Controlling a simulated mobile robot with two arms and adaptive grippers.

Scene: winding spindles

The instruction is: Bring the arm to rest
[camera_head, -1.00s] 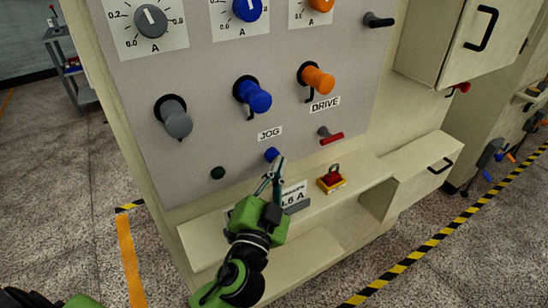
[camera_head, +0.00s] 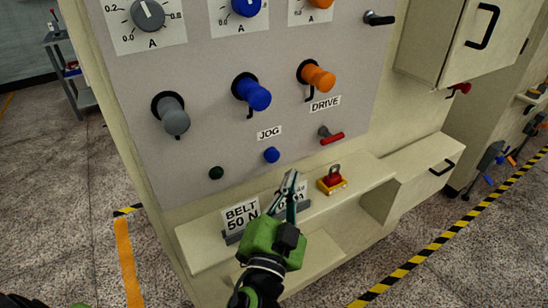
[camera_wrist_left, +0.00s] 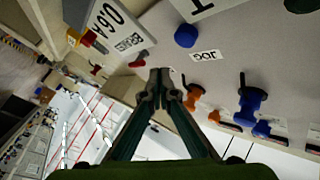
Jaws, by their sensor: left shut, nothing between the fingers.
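My left gripper (camera_head: 289,180) is in front of the cream cabinet's lower ledge (camera_head: 205,243), with its green body below and its fingers pointing up. Its fingers are shut and hold nothing. The fingertips are below and right of the small blue button (camera_head: 272,155) and apart from it. In the left wrist view the closed fingertips (camera_wrist_left: 160,76) show in front of the panel, with the blue button (camera_wrist_left: 185,36) above and right of them.
A "BELT 50 N" sign (camera_head: 240,217) stands on the ledge; the gripper partly hides another sign beside it. A red and yellow padlock-like block (camera_head: 332,180) sits to the right. Grey (camera_head: 174,119), blue (camera_head: 257,95) and orange (camera_head: 319,77) knobs stick out of the panel above.

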